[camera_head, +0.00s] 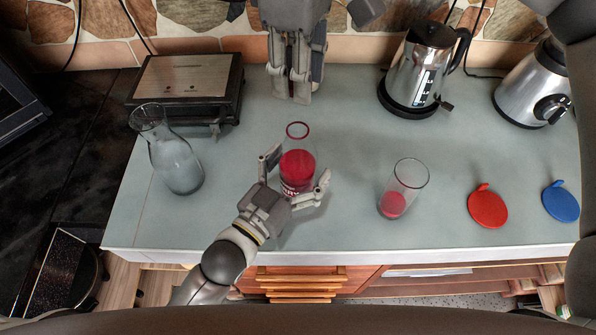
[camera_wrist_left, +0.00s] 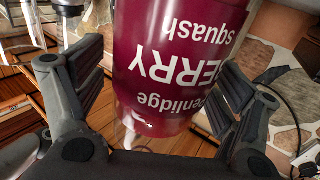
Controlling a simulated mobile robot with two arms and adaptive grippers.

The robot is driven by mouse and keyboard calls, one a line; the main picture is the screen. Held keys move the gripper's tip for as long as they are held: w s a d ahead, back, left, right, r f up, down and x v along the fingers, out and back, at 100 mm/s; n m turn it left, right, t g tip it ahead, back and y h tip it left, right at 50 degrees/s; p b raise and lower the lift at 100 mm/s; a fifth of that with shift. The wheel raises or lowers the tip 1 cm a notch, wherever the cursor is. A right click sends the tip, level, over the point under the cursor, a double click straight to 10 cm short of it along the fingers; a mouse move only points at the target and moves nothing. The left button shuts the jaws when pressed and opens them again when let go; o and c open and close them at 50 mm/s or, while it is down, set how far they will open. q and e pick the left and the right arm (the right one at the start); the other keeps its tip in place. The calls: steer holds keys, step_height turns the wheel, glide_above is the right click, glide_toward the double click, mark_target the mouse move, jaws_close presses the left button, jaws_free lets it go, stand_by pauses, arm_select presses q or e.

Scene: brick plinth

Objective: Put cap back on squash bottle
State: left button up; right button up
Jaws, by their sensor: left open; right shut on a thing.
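My right gripper (camera_head: 290,92) points down behind the bottle, near the back of the counter. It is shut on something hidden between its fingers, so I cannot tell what. No cap shows on the bottle.
A glass carafe (camera_head: 176,163) and a metal-topped appliance (camera_head: 190,78) stand left. A kettle (camera_head: 420,62) and a blender base (camera_head: 535,88) are behind.

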arm_select(q)
steer(key=shift+c, duration=0.2)
steer(key=c, duration=1.5)
arm_select(e)
glide_above(298, 124)
steer(key=shift+f, duration=2.5)
steer(key=shift+f, duration=0.1)
steer(key=shift+f, duration=0.8)
steer(key=shift+f, duration=0.55)
